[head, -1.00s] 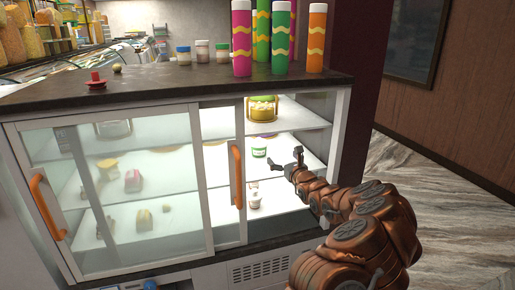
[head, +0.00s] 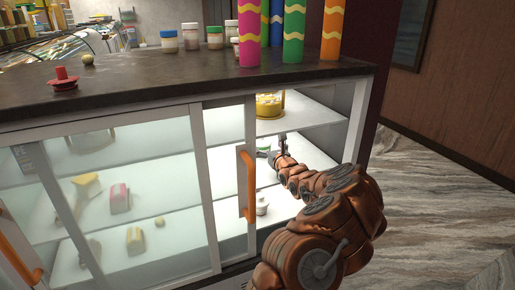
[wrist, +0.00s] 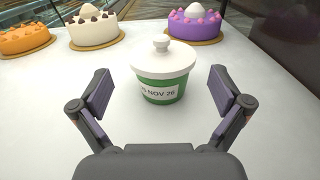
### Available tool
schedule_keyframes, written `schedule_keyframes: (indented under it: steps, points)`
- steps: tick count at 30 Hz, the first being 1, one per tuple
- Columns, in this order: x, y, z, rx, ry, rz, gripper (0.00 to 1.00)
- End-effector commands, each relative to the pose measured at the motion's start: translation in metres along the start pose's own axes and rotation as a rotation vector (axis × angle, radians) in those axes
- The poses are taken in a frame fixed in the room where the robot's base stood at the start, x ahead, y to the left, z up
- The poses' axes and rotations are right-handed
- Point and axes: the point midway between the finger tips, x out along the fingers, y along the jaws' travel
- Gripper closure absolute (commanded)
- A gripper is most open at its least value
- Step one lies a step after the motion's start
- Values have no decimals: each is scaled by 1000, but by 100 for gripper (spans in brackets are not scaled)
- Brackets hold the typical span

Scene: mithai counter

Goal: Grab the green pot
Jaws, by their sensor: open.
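The green pot (wrist: 162,90) stands upright on a white shelf in the wrist view. It has a white lid with a knob and a white date label. My gripper (wrist: 160,90) is open, with one finger on each side of the pot and a gap on both sides. The pot's base lies slightly beyond the palm, and the fingers do not touch it. In the head view my gripper (head: 277,147) reaches through the open right side of the glass cabinet to the middle shelf. My gripper and arm mostly hide the pot there.
Behind the pot stand an orange cake (wrist: 25,40), a white cake (wrist: 95,30) and a purple cake (wrist: 195,25). The sliding door with an orange handle (head: 248,185) is close left of my arm. A small white-lidded pot (head: 262,207) stands on the lower shelf.

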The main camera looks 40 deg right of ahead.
Motion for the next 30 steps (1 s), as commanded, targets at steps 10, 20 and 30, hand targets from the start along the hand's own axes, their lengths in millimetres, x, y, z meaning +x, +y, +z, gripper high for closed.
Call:
schedule_keyframes:
  steps: [10,20,30]
  points:
    - [23,2,-1,-2,0,3,0]
    - [43,2,-4,-6,2,5,0]
    - [70,1,-5,-3,0,5,0]
